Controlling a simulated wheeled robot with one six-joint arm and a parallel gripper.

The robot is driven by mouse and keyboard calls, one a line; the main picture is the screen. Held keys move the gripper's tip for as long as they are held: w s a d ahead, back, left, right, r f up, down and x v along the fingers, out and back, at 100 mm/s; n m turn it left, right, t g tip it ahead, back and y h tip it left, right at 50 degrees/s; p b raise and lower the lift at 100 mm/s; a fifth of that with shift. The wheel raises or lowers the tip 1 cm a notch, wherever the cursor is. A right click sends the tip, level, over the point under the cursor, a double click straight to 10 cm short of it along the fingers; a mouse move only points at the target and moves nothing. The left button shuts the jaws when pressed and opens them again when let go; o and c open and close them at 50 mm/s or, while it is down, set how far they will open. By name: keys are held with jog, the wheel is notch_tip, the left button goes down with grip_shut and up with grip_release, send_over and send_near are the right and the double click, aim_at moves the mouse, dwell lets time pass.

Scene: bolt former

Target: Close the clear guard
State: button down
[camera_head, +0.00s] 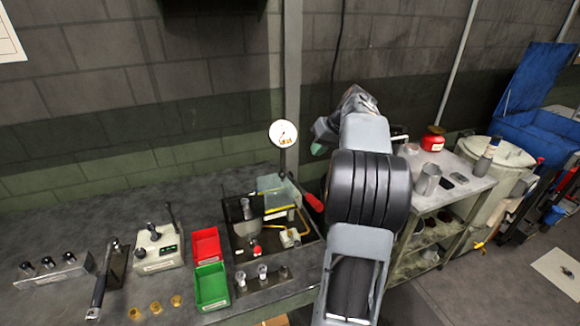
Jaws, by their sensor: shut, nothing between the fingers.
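The clear guard (279,190) is a pale see-through panel at the back of the bolt former (240,250), on the bench in the middle of the picture. It appears raised at the rear, with the front of the machine uncovered; its exact angle is hard to tell. My gripper (322,138) is up and to the right of the guard, apart from it in the picture. It is shut and empty. My wrist and arm hide part of it and the area right of the machine.
A red-handled lever (313,201) stands right of the guard, and a dial gauge (283,134) stands behind it. Red (206,246) and green (211,286) bins sit left of the machine. A grey cart (455,180) with a cup stands right of my arm.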

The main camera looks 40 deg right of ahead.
aim_at(275, 187)
jog(key=w+a+f+p, duration=0.1)
jog(key=w+a+f, duration=0.4)
jog(key=f, duration=0.3)
jog(key=shift+a+p, duration=0.3)
jog(key=shift+w+f, duration=0.1)
jog(key=shift+w, duration=0.05)
jog(key=w+a+b, duration=0.2)
jog(key=a+b, duration=0.1)
jog(key=a, duration=0.8)
jog(key=shift+w, duration=0.4)
